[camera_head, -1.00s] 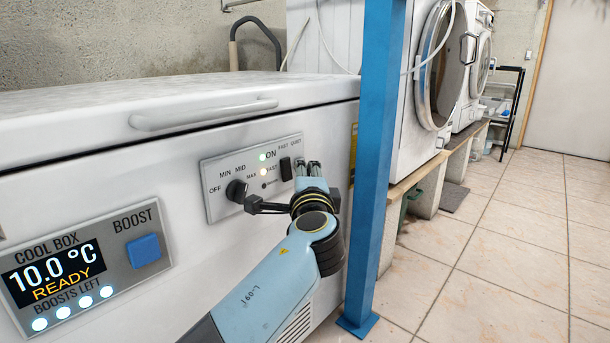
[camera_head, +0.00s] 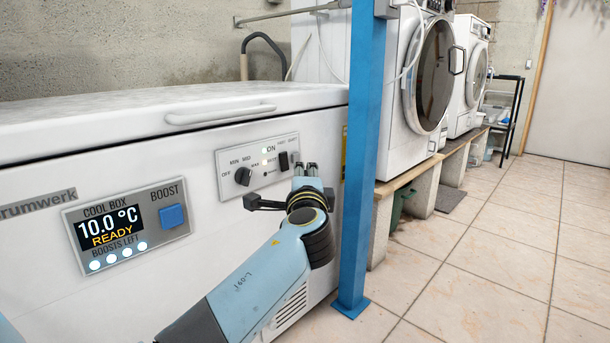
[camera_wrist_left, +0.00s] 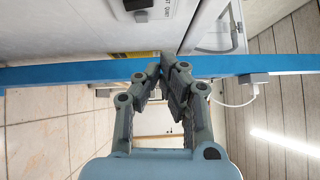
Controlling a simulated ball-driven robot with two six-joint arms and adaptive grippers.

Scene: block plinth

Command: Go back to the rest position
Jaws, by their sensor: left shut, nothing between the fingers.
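My left gripper (camera_head: 306,170) is in front of the white cool box (camera_head: 120,290), just below and right of its knob panel (camera_head: 228,165). It holds nothing. In the left wrist view its fingers (camera_wrist_left: 168,72) are together, with the blue post (camera_wrist_left: 80,75) across the picture beyond them. The panel has a black dial (camera_head: 243,176) and a black switch (camera_head: 284,161); the gripper appears apart from both. The cool box display (camera_head: 105,228) reads 10.0 °C and READY, beside a blue boost button (camera_head: 172,215). My right gripper is not in view.
The blue post (camera_head: 362,150) stands on the floor close to the right of my left arm. Front-loading machines (camera_head: 428,80) stand on a block-and-board plinth (camera_head: 408,183) behind it. The tiled floor (camera_head: 490,240) at the right is clear. A black rack (camera_head: 508,110) stands near the door.

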